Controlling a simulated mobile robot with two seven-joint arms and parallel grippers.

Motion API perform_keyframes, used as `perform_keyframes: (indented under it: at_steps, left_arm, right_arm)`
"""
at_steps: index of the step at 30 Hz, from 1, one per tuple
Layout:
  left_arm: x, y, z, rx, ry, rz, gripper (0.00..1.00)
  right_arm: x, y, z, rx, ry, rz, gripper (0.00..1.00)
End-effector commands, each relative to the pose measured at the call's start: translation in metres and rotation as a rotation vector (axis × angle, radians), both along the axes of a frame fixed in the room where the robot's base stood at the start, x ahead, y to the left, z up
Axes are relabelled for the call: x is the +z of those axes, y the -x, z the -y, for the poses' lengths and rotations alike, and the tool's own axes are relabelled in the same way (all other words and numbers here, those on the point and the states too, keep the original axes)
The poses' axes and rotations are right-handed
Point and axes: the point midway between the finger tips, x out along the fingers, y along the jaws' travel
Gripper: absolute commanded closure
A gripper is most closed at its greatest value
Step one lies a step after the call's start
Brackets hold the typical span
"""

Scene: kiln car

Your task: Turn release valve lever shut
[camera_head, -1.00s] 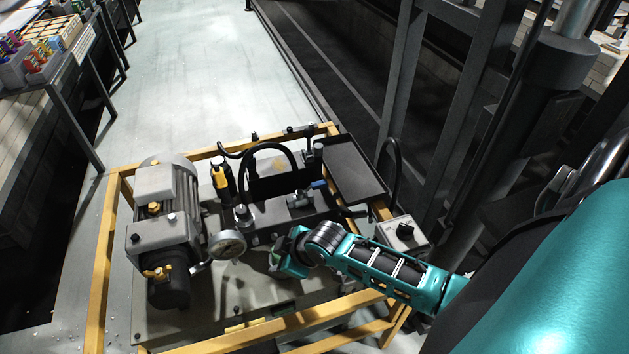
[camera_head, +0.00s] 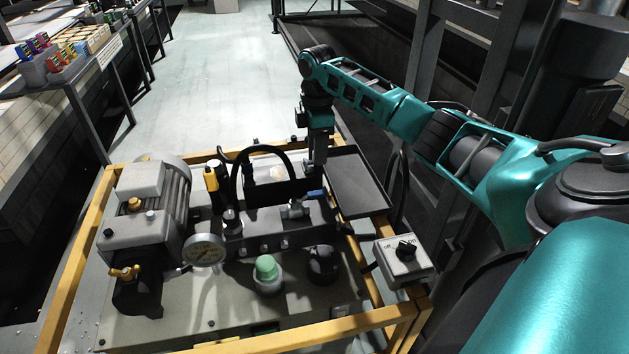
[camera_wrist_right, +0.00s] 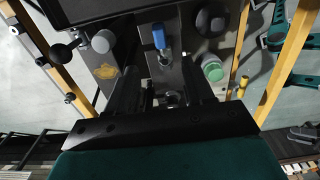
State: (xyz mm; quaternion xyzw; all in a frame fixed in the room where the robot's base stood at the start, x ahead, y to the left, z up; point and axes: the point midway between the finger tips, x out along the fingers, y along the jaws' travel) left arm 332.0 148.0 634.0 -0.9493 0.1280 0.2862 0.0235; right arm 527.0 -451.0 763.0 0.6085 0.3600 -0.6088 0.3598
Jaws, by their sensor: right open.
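The release valve lever has a blue handle (camera_head: 315,194) and sits on the dark valve block (camera_head: 275,232) of the hydraulic unit. In the right wrist view the blue handle (camera_wrist_right: 159,36) points up the picture, beyond the fingers. My right gripper (camera_head: 318,168) hangs down just behind the lever, near the black tray's left edge. In the right wrist view my right gripper (camera_wrist_right: 163,85) has two dark fingers spread apart with nothing seen held between them. The lever's metal valve body shows between and past the fingers. Contact cannot be told. My left gripper is out of view.
A black hose (camera_head: 262,150) arches behind the block, left of my gripper. A pressure gauge (camera_head: 204,250), motor (camera_head: 150,195), green-capped fitting (camera_head: 266,270) and switch box (camera_head: 403,258) surround it. A yellow frame (camera_head: 68,290) encloses the unit.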

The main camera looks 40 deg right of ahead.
Motion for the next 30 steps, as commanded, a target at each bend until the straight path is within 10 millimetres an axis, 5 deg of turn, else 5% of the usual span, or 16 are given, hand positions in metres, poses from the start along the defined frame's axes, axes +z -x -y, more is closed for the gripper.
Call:
perform_keyframes:
  at_steps: [18, 30]
  left_arm:
    - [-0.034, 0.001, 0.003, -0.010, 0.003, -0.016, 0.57]
    - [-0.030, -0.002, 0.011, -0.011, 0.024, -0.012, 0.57]
  right_arm:
    - [-0.110, 0.001, -0.001, 0.001, 0.000, -0.002, 0.48]
    - [-0.127, 0.000, 0.000, 0.000, 0.000, 0.001, 0.48]
